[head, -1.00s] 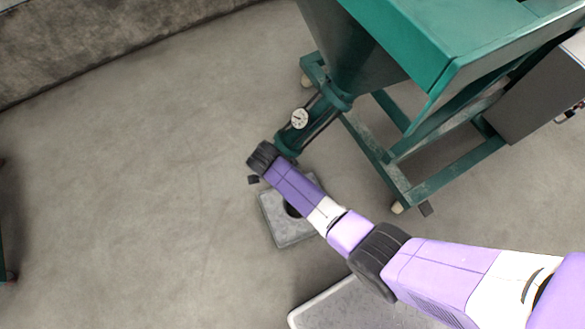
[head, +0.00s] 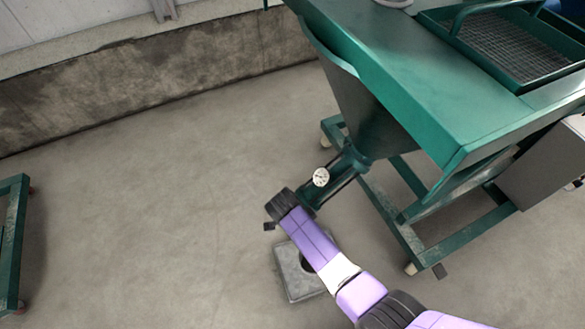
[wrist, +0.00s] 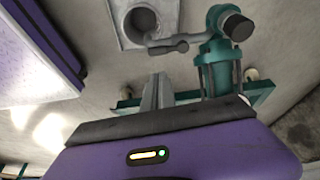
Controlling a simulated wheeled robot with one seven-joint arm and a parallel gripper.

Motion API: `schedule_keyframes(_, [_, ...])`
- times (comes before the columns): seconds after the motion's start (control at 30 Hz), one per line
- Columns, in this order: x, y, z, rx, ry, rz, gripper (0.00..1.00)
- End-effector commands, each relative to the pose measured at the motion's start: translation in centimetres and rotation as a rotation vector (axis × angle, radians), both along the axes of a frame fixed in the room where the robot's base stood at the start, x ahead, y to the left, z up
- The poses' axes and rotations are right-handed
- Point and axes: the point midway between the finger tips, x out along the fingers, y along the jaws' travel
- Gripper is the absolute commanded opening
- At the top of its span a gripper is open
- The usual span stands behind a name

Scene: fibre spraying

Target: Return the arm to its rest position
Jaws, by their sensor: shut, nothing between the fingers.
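My purple and white arm (head: 312,238) reaches up and left from the bottom right of the head view, over the floor in front of the green machine (head: 410,85). Its dark wrist joint (head: 282,205) is near the machine's lower pipe and round gauge (head: 321,177). My gripper (wrist: 158,88) shows in the wrist view as grey fingers close together, with nothing visible between them. In that view the green pipe fitting with a grey valve (wrist: 222,45) is to the right of the fingers. The fingers are mostly hidden in the head view.
A grey block with a round hole (head: 298,282) lies on the floor under my arm; it also shows in the wrist view (wrist: 122,38). A grey box (head: 545,165) is on the machine's right. A green frame (head: 12,240) stands far left. Open floor lies between.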

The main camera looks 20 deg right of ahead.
Motion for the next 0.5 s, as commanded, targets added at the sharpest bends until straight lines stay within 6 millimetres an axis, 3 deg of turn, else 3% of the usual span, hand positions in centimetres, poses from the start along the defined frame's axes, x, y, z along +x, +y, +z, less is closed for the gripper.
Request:
schedule_keyframes(0.33, [0.7, 0.2, 0.0, 0.004, -0.001, 0.09, 0.0])
schedule_keyframes(0.5, [6.0, 1.9, 2.0, 0.029, -0.135, 0.341, 0.0])
